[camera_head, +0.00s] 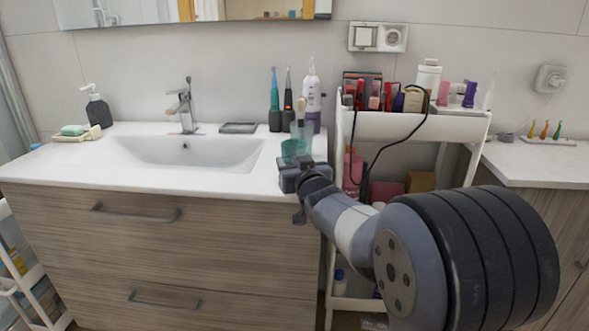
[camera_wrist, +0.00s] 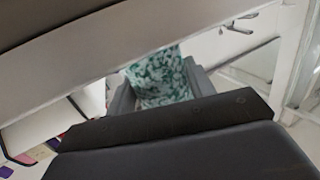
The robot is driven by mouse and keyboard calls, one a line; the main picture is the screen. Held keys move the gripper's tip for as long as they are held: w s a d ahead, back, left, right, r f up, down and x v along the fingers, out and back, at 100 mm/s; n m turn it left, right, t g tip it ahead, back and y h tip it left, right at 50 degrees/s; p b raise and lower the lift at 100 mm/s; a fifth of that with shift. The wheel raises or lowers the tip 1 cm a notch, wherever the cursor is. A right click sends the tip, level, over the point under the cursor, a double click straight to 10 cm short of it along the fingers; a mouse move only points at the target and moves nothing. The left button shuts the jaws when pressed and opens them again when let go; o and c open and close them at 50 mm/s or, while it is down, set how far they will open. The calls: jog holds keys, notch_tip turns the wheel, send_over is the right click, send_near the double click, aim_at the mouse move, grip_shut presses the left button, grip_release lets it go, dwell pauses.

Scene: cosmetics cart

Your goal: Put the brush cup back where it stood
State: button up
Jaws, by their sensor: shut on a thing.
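The brush cup (camera_head: 293,149) is teal-green, with brush handles sticking up from it, and is roughly upright over the right end of the washbasin counter (camera_head: 225,184). My gripper (camera_head: 291,165) is shut on it from the front right. In the wrist view the cup shows as a green-and-white mottled surface (camera_wrist: 160,80) between the grey fingers of my gripper (camera_wrist: 160,92). I cannot tell whether the cup's base touches the counter; my gripper hides it.
Two electric toothbrushes (camera_head: 275,105) and a white-and-purple bottle (camera_head: 312,97) stand just behind the cup. The basin (camera_head: 190,152) lies left. A white cart (camera_head: 410,126) holding cosmetics and a hanging black cable stands right, beside my arm.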

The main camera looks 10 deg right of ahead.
jog(key=shift+f, duration=0.2)
jog(key=o, duration=1.1)
jog(key=shift+r, duration=0.1)
jog(key=shift+s+r, duration=0.1)
jog(key=shift+r, duration=0.1)
jog(key=s, duration=0.8)
jog(key=s+d+p, duration=0.1)
jog(key=s, duration=0.3)
